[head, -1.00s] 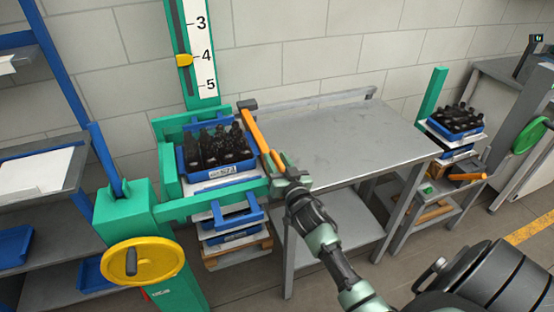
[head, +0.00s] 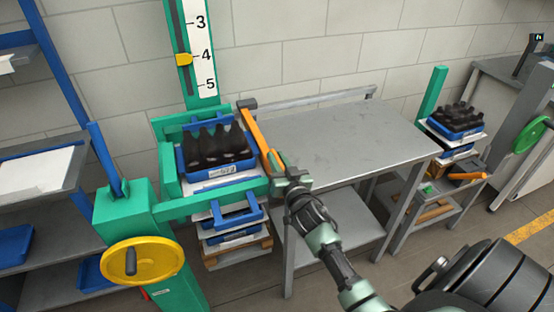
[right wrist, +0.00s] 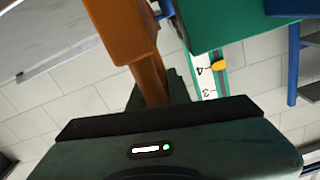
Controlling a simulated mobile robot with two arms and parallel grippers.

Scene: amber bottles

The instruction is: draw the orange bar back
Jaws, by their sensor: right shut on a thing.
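The orange bar (head: 255,136) lies along the left edge of the grey table, beside the green lift frame. Its far end meets a dark grey block. My right gripper (head: 278,170) is at the bar's near end and is shut on it. In the right wrist view the orange bar (right wrist: 122,35) runs up from behind the gripper body, and the fingertips are mostly hidden. A blue crate (head: 217,168) with dark bottles stands in the green lift frame (head: 165,170), left of the bar. My left gripper is not in view.
The grey table (head: 345,140) is bare on top. A yellow handwheel (head: 142,262) sits on the green column at front left. A scale (head: 203,57) with a yellow pointer rises behind the lift. Another bottle crate (head: 456,124) stands at right.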

